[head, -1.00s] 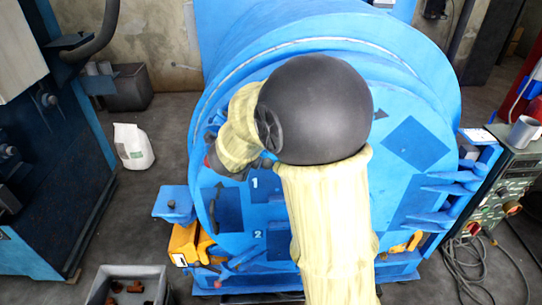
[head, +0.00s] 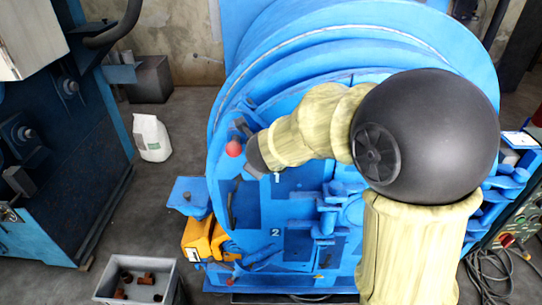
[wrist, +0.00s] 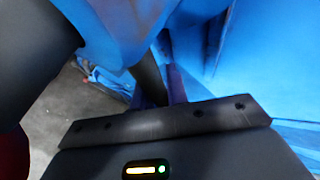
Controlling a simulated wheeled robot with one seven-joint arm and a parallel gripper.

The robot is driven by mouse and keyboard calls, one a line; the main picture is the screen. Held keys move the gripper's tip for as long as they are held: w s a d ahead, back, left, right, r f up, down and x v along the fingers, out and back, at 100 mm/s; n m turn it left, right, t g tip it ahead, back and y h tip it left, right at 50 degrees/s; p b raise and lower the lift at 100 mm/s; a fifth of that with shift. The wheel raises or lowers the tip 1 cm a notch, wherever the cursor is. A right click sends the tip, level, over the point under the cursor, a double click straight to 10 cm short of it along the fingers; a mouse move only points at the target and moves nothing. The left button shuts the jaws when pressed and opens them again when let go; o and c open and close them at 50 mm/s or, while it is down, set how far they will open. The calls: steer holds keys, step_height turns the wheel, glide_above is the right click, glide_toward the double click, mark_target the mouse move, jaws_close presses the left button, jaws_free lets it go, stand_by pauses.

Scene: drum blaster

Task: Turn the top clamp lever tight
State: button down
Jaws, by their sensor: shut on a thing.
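The top clamp lever (head: 233,148) shows in the head view by its red ball knob, at the upper left edge of the round blue door (head: 300,190). My gripper (head: 248,150) is at the lever, beside the knob; its fingers are mostly hidden by my wrist. A bit of red shows at the left edge there. How far the lever is turned cannot be told.
A grey bin (head: 140,292) stands at lower left and a white bag (head: 151,138) on the floor. Blue machinery (head: 60,130) stands at far left, with open floor between.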

steer(key=shift+s+f, duration=0.1)
steer(key=shift+f, duration=0.15)
steer(key=c, duration=1.4)
jaws_free()
steer(key=shift+r, duration=0.1)
steer(key=shift+s+r, duration=0.3)
steer(key=shift+r, duration=0.15)
steer(key=p+v, duration=0.7)
steer(key=v, duration=0.9)
steer(key=shift+s, duration=0.2)
